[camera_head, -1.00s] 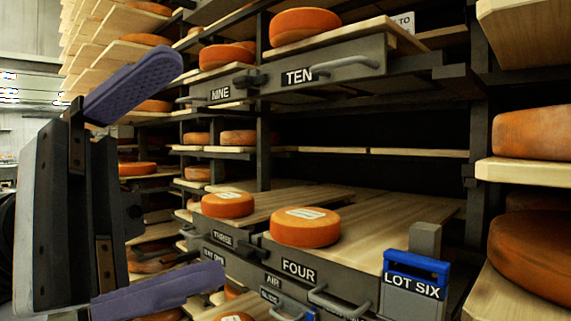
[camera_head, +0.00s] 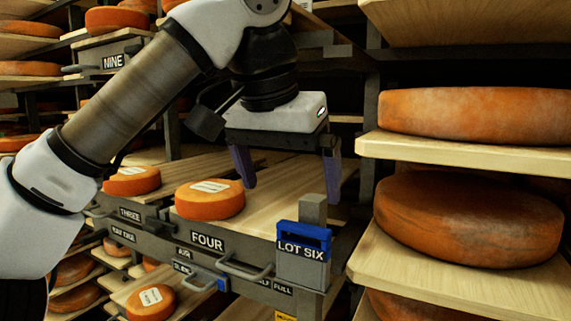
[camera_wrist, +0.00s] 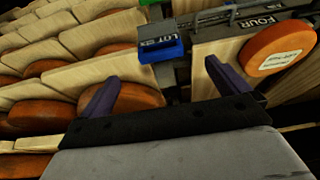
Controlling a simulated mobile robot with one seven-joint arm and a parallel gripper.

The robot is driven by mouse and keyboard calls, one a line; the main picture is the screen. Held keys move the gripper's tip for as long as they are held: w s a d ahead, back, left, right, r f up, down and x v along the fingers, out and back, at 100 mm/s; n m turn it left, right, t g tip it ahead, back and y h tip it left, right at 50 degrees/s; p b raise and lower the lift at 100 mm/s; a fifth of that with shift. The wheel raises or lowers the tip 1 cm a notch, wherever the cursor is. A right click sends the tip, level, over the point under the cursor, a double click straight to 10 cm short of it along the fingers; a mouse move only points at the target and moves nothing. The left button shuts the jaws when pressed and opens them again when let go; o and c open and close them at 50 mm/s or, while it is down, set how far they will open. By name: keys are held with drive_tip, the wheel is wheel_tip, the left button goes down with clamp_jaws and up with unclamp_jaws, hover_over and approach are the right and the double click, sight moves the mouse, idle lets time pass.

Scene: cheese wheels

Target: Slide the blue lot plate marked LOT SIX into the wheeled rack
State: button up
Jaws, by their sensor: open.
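The blue lot plate (camera_head: 303,242) marked LOT SIX sits on a grey post block (camera_head: 302,270) at the front right corner of the FOUR shelf. It also shows in the wrist view (camera_wrist: 160,49). My gripper (camera_head: 288,192) is open and empty, pointing down above the FOUR board, behind and above the plate. Its two purple fingers straddle the space near the post's upright (camera_head: 313,209), apart from the plate. The rack (camera_head: 205,242) holds boards labelled THREE and FOUR, with cheese wheels on them.
A labelled cheese wheel (camera_head: 210,200) rests on the FOUR board, left of my gripper. Large cheese wheels (camera_head: 452,218) lie on a shelf (camera_head: 460,279) close on the right. A grey handle (camera_head: 243,267) juts out below FOUR. The board around my fingers is otherwise clear.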

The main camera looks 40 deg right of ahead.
sight(302, 243)
drive_tip(key=x, duration=1.2)
drive_tip(key=shift+d+f+p, duration=0.15)
drive_tip(key=shift+f+p, duration=0.1)
drive_tip(key=shift+p, duration=0.1)
drive_tip(key=c, duration=1)
drive_tip(key=shift+r, duration=0.15)
drive_tip(key=shift+r+p, duration=3.65)
drive_tip(key=shift+p, duration=0.05)
drive_tip(key=shift+r, duration=1.5)
